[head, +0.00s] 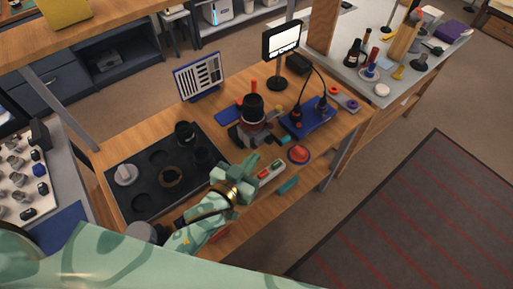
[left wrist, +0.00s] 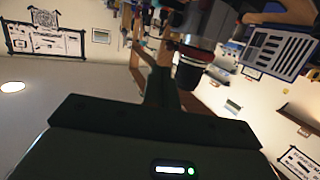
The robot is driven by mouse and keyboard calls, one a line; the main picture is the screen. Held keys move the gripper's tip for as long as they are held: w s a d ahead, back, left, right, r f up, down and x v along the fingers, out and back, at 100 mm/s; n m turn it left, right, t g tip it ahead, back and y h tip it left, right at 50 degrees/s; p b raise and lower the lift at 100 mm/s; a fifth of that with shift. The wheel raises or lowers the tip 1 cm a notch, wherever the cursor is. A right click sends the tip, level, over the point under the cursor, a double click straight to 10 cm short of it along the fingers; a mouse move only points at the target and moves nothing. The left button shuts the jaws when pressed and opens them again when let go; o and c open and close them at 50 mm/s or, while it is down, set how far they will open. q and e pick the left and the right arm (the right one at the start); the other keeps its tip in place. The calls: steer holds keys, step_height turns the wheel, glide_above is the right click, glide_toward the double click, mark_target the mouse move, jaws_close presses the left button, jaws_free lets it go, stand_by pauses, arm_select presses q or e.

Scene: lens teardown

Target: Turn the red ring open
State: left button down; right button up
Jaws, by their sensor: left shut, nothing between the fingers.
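A dark lens (head: 253,106) stands upright in a holder on the wooden bench. The red ring (head: 253,122) shows as a thin band low on the lens. In the left wrist view the lens (left wrist: 188,72) is at upper middle, with the red ring (left wrist: 192,52) around it. My left gripper (head: 250,162) is in front of the lens, lower in the head view and apart from it. Its fingers (left wrist: 160,85) are shut with nothing between them. My right gripper is not in view.
A black tray (head: 150,208) with round recesses and several parts lies left of the lens. A blue mat (head: 318,124) with cabled tools is to the right. A red round button (head: 298,154) sits near the bench's front edge. A display (head: 281,40) stands behind.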

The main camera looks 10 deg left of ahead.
arm_select(q)
steer(key=s, duration=0.3)
steer(key=shift+s+r, duration=0.25)
steer(key=shift+r, duration=0.15)
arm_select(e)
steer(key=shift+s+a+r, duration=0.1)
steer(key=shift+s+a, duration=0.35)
arm_select(q)
steer(key=shift+a, duration=0.1)
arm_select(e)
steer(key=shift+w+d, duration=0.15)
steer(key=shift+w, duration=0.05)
